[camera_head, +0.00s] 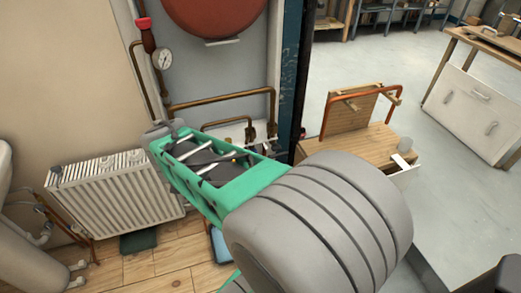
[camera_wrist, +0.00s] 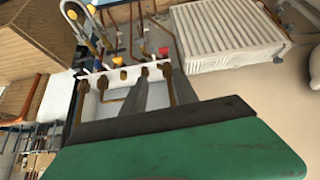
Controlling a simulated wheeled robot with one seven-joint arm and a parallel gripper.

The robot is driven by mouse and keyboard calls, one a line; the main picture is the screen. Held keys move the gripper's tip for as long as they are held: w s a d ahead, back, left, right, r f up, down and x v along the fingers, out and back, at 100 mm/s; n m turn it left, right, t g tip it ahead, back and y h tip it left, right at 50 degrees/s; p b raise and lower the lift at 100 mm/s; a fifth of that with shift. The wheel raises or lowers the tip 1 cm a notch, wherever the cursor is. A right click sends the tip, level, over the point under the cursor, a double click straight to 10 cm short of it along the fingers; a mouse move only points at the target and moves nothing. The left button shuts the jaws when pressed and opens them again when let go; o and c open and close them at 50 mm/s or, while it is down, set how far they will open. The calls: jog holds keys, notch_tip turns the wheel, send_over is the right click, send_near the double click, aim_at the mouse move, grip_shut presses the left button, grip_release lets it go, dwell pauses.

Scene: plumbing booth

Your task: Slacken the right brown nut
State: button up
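A white bracket with a row of small brown nuts shows in the wrist view, ahead of my gripper (camera_wrist: 161,78). One brown nut (camera_wrist: 102,82) is at the left end of the row, and another (camera_wrist: 145,72) is nearer my fingers. My two grey fingers stand apart, with no object seen held between them. They overlap the right end of the row, so part of it is hidden. I cannot tell whether they touch a nut. In the head view, my green arm covers most of the bracket.
A white radiator (camera_head: 115,190) stands at the left. Copper pipes (camera_head: 220,101) run along the grey panel below a red vessel (camera_head: 215,12). A pressure gauge (camera_head: 162,59) is on the wall. A wooden bench (camera_head: 345,150) stands right of the panel, with open floor beyond.

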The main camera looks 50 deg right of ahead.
jog(key=w+d+f+m+h+b, duration=0.2)
jog(key=d+f+h+b, duration=0.15)
jog(key=d+f, duration=0.45)
jog(key=w+d+f+m+h+b, duration=0.25)
jog(key=d+f+b, duration=0.25)
jog(key=d, duration=0.5)
jog(key=m+t+h+b, duration=0.1)
jog(key=m+h+b, duration=0.2)
jog(key=h+b, duration=0.65)
send_near(269, 138)
jog(key=d+r+y+b, duration=0.1)
jog(key=d+y+b, duration=0.1)
jog(key=d+y, duration=0.1)
jog(key=shift+w+d+r+h, duration=0.25)
jog(key=shift+w+d, duration=0.15)
jog(key=shift+w, duration=0.15)
jog(key=b+x, duration=0.1)
jog(key=x, duration=0.6)
jog(key=shift+w+r, duration=0.1)
jog(key=shift+r, duration=0.05)
jog(key=shift+a, duration=0.1)
jog(key=shift+c, duration=0.4)
grip_shut()
